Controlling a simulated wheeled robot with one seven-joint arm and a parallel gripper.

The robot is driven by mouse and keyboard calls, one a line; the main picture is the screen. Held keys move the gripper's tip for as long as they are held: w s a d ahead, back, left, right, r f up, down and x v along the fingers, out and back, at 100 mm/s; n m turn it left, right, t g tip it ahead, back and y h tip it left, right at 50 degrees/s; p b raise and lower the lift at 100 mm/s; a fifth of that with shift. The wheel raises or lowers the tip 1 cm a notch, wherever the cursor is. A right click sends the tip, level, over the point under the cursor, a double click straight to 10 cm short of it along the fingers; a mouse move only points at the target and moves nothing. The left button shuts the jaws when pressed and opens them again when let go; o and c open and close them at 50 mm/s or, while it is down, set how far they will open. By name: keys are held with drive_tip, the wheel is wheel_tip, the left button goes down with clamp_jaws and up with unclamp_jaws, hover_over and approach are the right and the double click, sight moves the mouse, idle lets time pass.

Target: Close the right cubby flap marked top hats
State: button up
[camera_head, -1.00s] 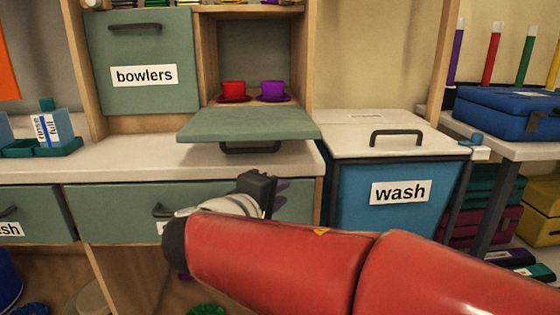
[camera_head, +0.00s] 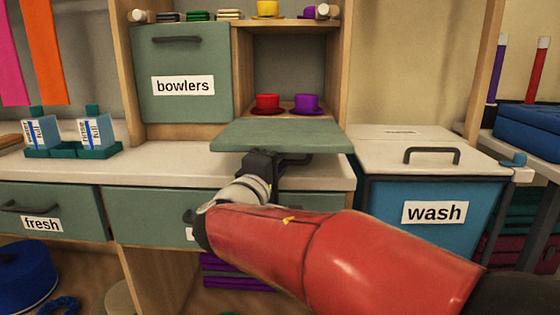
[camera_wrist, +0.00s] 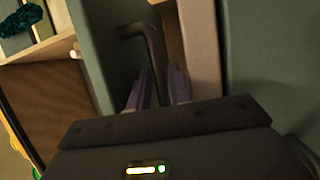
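The right cubby flap (camera_head: 282,134) is green and hangs open, sticking out nearly level in front of its cubby; no label on it is visible. Its dark handle (camera_head: 297,160) is on the underside, and also shows in the wrist view (camera_wrist: 150,42). The open cubby (camera_head: 290,75) holds a red cup (camera_head: 267,101) and a purple cup (camera_head: 307,102) on saucers. My gripper (camera_head: 277,168) is just below the flap by the handle, its fingertips partly hidden in the head view. In the wrist view my gripper (camera_wrist: 156,88) has its purple-grey fingers apart, with the handle bar between or just beyond them.
The closed bowlers flap (camera_head: 181,95) is at the left. The counter (camera_head: 170,165) lies below, with a fresh drawer (camera_head: 70,215) under it. A blue wash bin (camera_head: 400,225) with a white lid stands at the right. Small boxes (camera_head: 95,133) stand at the counter's left.

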drive_tip(key=shift+c, duration=0.4)
clamp_jaws()
drive_tip(key=shift+r, duration=0.15)
